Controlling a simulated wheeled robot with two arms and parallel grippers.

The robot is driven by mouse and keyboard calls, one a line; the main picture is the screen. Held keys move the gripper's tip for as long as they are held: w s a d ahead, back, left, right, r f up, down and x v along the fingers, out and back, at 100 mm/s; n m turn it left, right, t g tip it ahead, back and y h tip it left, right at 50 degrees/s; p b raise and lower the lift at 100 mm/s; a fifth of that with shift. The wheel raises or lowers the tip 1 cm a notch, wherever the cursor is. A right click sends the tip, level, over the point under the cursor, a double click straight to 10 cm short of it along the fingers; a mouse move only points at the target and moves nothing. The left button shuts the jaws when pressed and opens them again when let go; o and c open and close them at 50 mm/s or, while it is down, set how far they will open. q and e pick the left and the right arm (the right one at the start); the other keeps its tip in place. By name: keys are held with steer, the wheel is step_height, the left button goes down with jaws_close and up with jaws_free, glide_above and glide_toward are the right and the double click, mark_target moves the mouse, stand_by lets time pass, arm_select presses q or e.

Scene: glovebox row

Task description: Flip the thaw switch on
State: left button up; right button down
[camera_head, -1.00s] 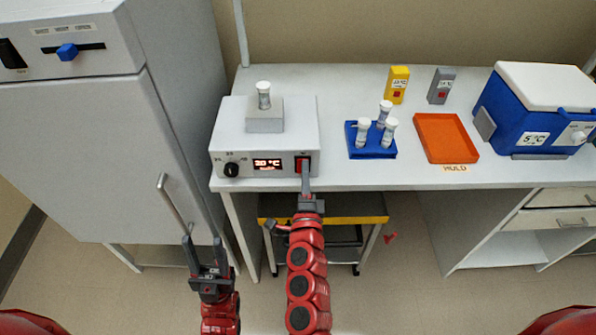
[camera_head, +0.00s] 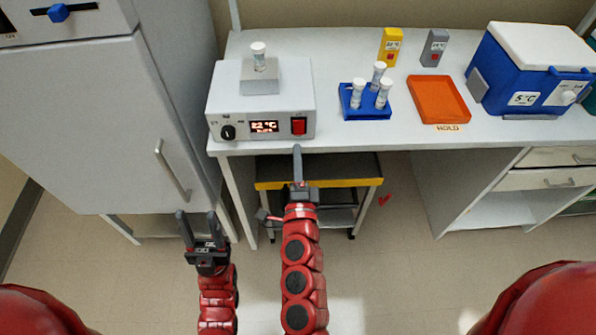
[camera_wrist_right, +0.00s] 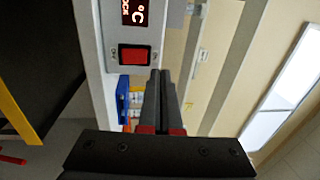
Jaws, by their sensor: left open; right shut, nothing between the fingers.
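The thaw unit (camera_head: 220,103) is a white box on the bench at the left. Its red rocker switch (camera_head: 298,126) sits at the right of its front face, beside a lit display (camera_head: 264,127) and a black knob (camera_head: 228,132). The red switch also shows in the right wrist view (camera_wrist_right: 134,55). My right gripper (camera_head: 297,150) is shut and empty, just below and in front of the switch, apart from it. In the right wrist view its fingers (camera_wrist_right: 160,75) are together beside the switch. My left gripper (camera_head: 196,216) is open and empty, near the fridge door's lower edge.
A vial (camera_head: 259,52) stands on the unit's top block. A blue rack (camera_head: 365,114) with vials, an orange tray (camera_head: 438,99) and a blue cooler (camera_head: 518,75) stand to the right. A cart (camera_head: 335,170) is under the bench. A fridge handle (camera_head: 172,170) is at left.

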steer(key=s, duration=0.2)
steer(key=s+r, duration=0.1)
steer(key=s, duration=0.2)
steer(key=shift+r, duration=0.1)
stand_by(0.4)
